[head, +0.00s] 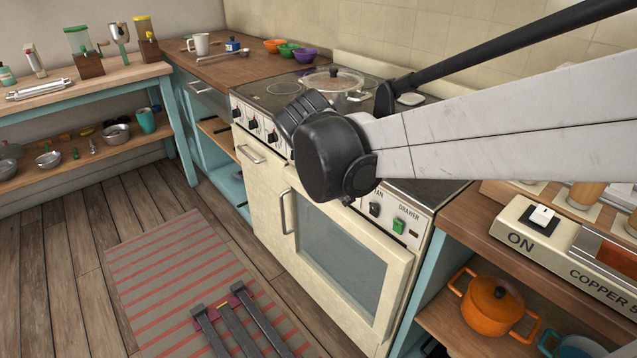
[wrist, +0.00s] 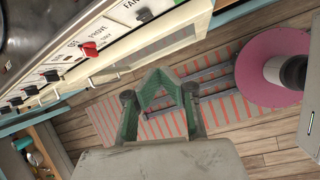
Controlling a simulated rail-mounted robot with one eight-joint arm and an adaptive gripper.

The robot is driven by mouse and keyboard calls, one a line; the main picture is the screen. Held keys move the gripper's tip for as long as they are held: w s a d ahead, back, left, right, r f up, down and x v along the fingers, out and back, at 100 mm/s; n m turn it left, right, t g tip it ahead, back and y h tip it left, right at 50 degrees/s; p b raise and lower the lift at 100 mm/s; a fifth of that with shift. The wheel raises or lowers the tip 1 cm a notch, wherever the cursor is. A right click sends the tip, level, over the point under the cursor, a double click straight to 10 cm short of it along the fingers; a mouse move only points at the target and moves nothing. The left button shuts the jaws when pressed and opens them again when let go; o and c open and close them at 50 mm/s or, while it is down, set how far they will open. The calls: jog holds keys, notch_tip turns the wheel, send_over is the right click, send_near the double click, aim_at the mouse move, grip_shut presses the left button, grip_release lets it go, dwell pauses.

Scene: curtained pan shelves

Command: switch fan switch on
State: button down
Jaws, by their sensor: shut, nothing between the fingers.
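The fan switch (head: 374,209) is a small dark rocker under the FAN label on the cream front panel of the stove, in the head view just below and right of my wrist. It shows partly in the wrist view (wrist: 144,14) at the top edge, beside the FAN label. Whether it is on or off cannot be told. The green drawer switch (head: 398,226) sits to its right. My gripper (wrist: 160,80) is shut and empty, out in front of the stove panel and apart from the fan switch. In the head view my wrist largely hides the fingers.
A lidded pot (head: 334,84) stands on the hob, above a row of dark knobs (head: 254,124). A red knob (wrist: 89,49) shows in the wrist view. The oven door handle (head: 287,212) sticks out below.

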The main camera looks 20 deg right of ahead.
jog(key=f+n, duration=0.1)
jog(key=w+f+n+b, duration=0.1)
jog(key=w+d+f+n+h+b, duration=0.1)
jog(key=f, duration=0.1)
jog(key=shift+w+g, duration=0.2)
jog(key=shift+g, duration=0.2)
jog(key=b, duration=0.3)
send_near(373, 216)
jog(key=shift+x, duration=2.35)
